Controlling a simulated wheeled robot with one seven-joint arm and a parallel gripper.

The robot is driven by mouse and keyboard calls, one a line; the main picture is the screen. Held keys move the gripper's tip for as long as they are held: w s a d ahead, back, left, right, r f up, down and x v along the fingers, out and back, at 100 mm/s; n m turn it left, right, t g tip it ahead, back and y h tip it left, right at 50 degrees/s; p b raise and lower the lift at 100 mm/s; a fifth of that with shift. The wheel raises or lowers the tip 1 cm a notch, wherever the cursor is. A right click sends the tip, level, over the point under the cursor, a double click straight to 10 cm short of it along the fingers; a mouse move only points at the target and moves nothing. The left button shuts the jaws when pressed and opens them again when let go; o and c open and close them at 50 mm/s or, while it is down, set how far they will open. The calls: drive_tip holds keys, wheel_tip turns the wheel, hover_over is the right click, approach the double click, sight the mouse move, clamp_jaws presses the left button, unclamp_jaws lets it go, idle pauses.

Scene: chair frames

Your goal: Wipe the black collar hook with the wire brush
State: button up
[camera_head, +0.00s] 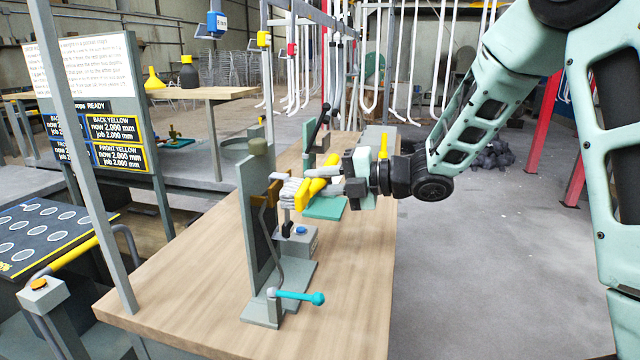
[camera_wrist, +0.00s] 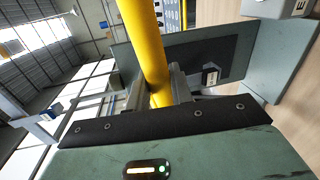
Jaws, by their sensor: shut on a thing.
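The wire brush has a yellow handle (camera_head: 318,187) and a pale bristle head (camera_head: 288,191). My gripper (camera_head: 338,187) is shut on the yellow handle, which also runs up between the fingers in the wrist view (camera_wrist: 147,45). The bristle head is in front of the upright grey plate of the bench fixture (camera_head: 258,225), at its right side. A small black collar (camera_head: 287,229) shows just below the bristles, probably on the black collar hook. The hook's upper part is hidden or too small to make out. I cannot tell whether the bristles touch it.
The fixture stands on a wooden bench (camera_head: 200,290), with a teal-handled lever (camera_head: 300,297) at its front. A grey post (camera_head: 85,150) rises at the bench's left. The bench front is clear.

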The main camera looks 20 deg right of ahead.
drive_tip(key=shift+w+d, duration=0.3)
drive_tip(key=shift+w, duration=0.1)
idle(0.3)
drive_tip(key=shift+w+d, duration=0.55)
drive_tip(key=shift+w, duration=0.25)
drive_tip(key=f+b+v, duration=0.1)
drive_tip(key=v, duration=0.5)
drive_tip(key=shift+d+f, duration=0.1)
drive_tip(key=shift+d, duration=0.05)
drive_tip(key=shift+f+b+v, duration=0.15)
drive_tip(key=shift+b+v, duration=0.05)
drive_tip(key=shift+v, duration=0.5)
drive_tip(key=shift+f+b+v, duration=0.1)
drive_tip(key=shift+b+v, duration=0.1)
drive_tip(key=shift+v, duration=0.5)
drive_tip(key=shift+d, duration=0.1)
